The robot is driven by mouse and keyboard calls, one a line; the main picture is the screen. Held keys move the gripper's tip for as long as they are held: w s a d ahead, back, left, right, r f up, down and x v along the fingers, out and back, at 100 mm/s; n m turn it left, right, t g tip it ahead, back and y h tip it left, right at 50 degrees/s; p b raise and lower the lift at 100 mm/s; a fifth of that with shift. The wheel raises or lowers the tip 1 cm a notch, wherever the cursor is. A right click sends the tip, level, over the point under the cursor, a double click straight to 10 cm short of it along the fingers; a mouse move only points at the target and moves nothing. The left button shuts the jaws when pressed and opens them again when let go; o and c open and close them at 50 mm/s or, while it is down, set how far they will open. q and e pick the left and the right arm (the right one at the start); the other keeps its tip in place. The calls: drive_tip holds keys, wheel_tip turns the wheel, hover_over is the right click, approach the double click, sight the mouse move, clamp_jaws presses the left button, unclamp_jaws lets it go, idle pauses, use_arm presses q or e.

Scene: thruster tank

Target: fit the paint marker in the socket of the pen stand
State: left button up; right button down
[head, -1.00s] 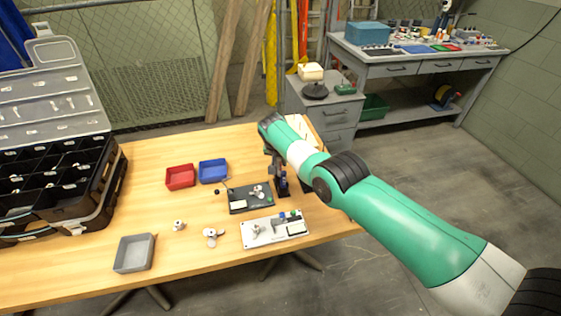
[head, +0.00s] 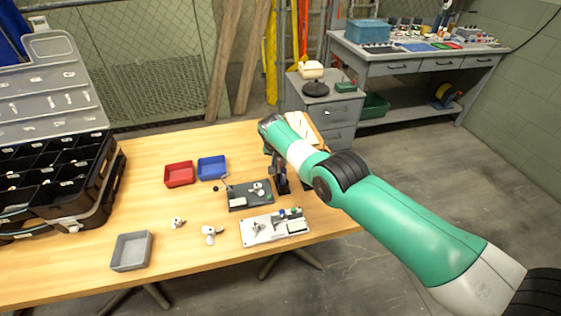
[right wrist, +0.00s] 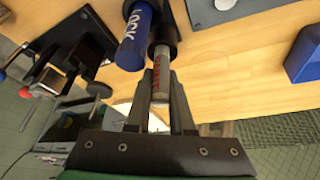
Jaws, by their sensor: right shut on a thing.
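In the right wrist view, my right gripper (right wrist: 161,78) is shut on the paint marker (right wrist: 161,84), a grey barrel with red "PAINT" lettering. The marker's far end meets a black cylinder (right wrist: 164,36); I cannot tell whether this is its cap or the socket, or how deep anything sits. A blue marker lettered "LOCK" (right wrist: 135,36) is close beside it, its far end at a black holder. In the head view, the dark pen stand (head: 281,182) is at the table's right part under my right wrist, partly hidden by my right arm. My left gripper is out of view.
A dark board (head: 237,202) and a white board (head: 262,236) with small parts lie left of and in front of the stand. Blue (head: 212,168) and red (head: 179,174) bins are farther left. A black clamp-like device (right wrist: 85,42) shows near the markers.

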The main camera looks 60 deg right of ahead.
drive_tip(key=shift+f, duration=0.2)
idle(0.3)
drive_tip(key=c, duration=0.7)
unclamp_jaws()
drive_tip(key=p+v, duration=1.1)
drive_tip(key=p, duration=0.5)
drive_tip(key=shift+a+r+p, duration=0.2)
drive_tip(key=shift+r+p, duration=0.1)
drive_tip(key=shift+p, duration=0.05)
drive_tip(key=shift+s, duration=0.1)
wheel_tip(320, 180, up, 4)
drive_tip(key=p, duration=0.5)
